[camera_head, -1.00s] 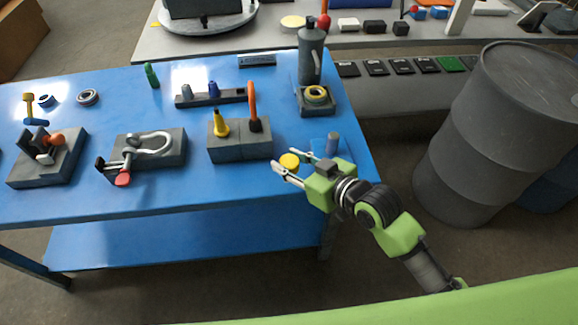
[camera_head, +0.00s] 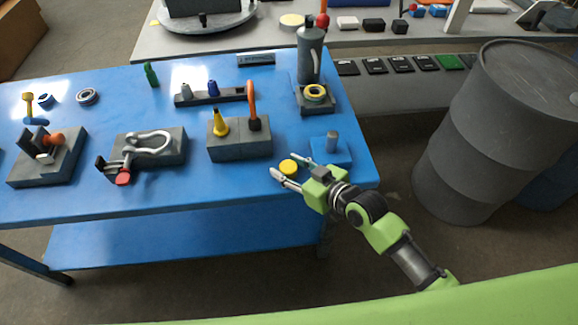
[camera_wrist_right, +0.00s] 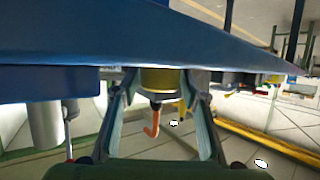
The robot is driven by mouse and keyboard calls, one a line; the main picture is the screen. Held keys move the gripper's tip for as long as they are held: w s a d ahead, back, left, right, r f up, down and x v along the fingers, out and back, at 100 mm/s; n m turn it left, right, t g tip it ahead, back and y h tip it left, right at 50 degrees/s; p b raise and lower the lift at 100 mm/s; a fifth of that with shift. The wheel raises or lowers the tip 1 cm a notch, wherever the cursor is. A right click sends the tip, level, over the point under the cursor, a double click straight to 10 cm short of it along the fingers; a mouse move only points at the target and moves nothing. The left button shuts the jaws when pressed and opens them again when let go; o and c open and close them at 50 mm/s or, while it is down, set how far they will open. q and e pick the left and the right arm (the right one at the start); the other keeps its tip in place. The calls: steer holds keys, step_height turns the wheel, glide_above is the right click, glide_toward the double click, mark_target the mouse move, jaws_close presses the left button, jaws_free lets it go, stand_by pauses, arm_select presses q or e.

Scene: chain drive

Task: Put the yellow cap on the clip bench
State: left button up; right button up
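The yellow cap (camera_head: 288,166) is a short round piece near the front right of the blue table. It also shows in the right wrist view (camera_wrist_right: 162,80), between the two fingers. My right gripper (camera_head: 285,164) is open, with its fingers on either side of the cap; a small gap seems to show on each side. No label marks a clip bench, so I cannot tell which fixture it is. A blue block with a grey peg (camera_head: 331,144) stands just behind my right gripper. My left gripper is out of view.
A grey block (camera_head: 240,150) holds a yellow cone and an orange hook. Left of it are a shackle block (camera_head: 170,158) and a clamp block (camera_head: 66,170). A grey bottle (camera_head: 311,55) stands behind. A dark barrel (camera_head: 465,130) is right of the table. The front table strip is clear.

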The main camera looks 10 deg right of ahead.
steer(key=shift+r, duration=0.1)
steer(key=shift+d+r, duration=0.1)
steer(key=b+v, duration=0.1)
steer(key=v, duration=1.1)
